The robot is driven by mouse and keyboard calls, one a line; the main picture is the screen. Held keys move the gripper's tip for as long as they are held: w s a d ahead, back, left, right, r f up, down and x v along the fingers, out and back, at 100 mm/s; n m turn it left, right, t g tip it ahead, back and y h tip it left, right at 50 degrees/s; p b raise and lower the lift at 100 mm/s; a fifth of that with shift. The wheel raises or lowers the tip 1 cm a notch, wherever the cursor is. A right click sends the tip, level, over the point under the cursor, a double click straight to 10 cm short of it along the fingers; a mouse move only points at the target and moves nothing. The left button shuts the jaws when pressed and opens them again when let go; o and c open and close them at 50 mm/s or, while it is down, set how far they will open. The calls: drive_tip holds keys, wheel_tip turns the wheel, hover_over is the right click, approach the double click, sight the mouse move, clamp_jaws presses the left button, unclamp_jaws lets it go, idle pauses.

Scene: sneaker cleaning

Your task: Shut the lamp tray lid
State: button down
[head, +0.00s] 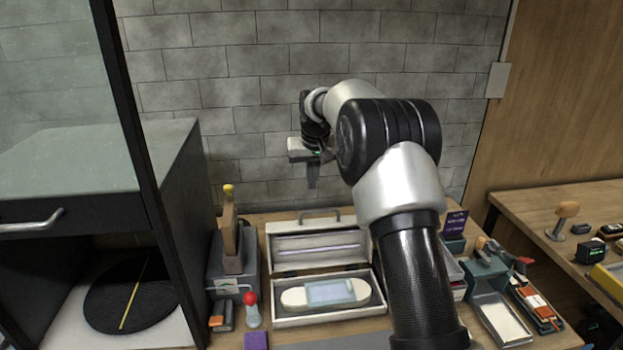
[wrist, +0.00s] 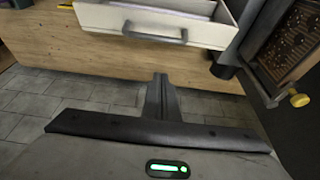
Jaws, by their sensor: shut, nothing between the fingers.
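The lamp tray (head: 375,300) is a pale box on the wooden bench, and a white, rounded piece with a pale blue panel lies in it. Its lid (head: 285,255) is open, standing up at the tray's back, with a light tube inside and a grey handle (head: 320,216) on its top edge. In the wrist view the lid (wrist: 105,17) and its handle (wrist: 155,36) show at the top. My gripper (head: 312,185) is shut and empty, fingers pointing down, above the handle and apart from it. Its fingers also show in the wrist view (wrist: 161,85).
A grey stand with a wooden piece (head: 230,245) is left of the tray, with a red-knobbed item (head: 251,308) in front. A small metal tray (head: 500,318) and several tools are at right. A dark cabinet (head: 180,210) stands left; the brick wall (head: 240,90) is behind.

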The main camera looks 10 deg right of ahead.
sight(313, 221)
drive_tip(key=f, duration=0.5)
drive_tip(key=shift+s+f+p, duration=0.4)
drive_tip(key=shift+s+f, duration=0.1)
drive_tip(key=shift+s, duration=0.45)
drive_tip(key=shift+f, duration=0.1)
